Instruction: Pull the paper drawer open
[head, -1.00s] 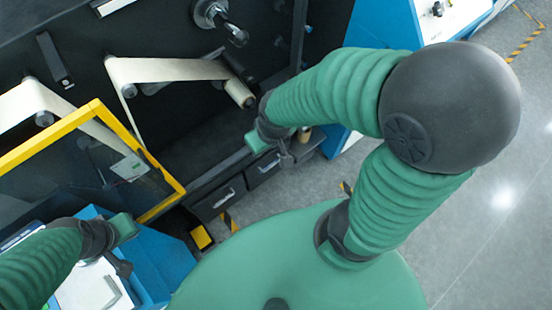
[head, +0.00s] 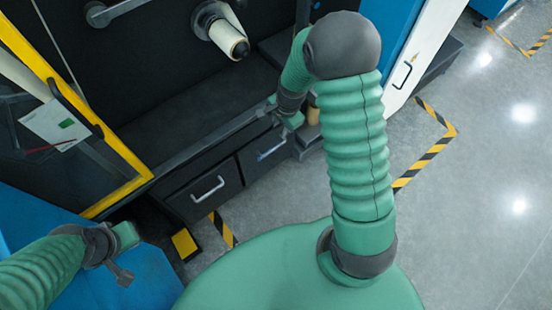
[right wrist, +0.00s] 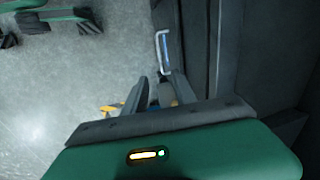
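Two dark drawers sit low in the machine's front: a left drawer (head: 182,203) with a pale bar handle (head: 208,189), and a right drawer (head: 250,165) with a bar handle (head: 271,149). Both look shut; I cannot tell which one is the paper drawer. My right gripper (head: 278,108) is above the right drawer, near the machine's ledge. In the right wrist view its fingers (right wrist: 158,92) are apart and empty, with a drawer handle (right wrist: 163,52) ahead of them and not touched. My left gripper (head: 124,270) is at the lower left, over a blue surface; its finger opening is unclear.
A yellow-framed clear door (head: 112,150) stands at the left. A roll (head: 228,38) is on the machine's dark panel. A blue and white cabinet (head: 422,45) stands at the right. Striped floor tape (head: 437,118) marks the grey floor, which is clear at the right.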

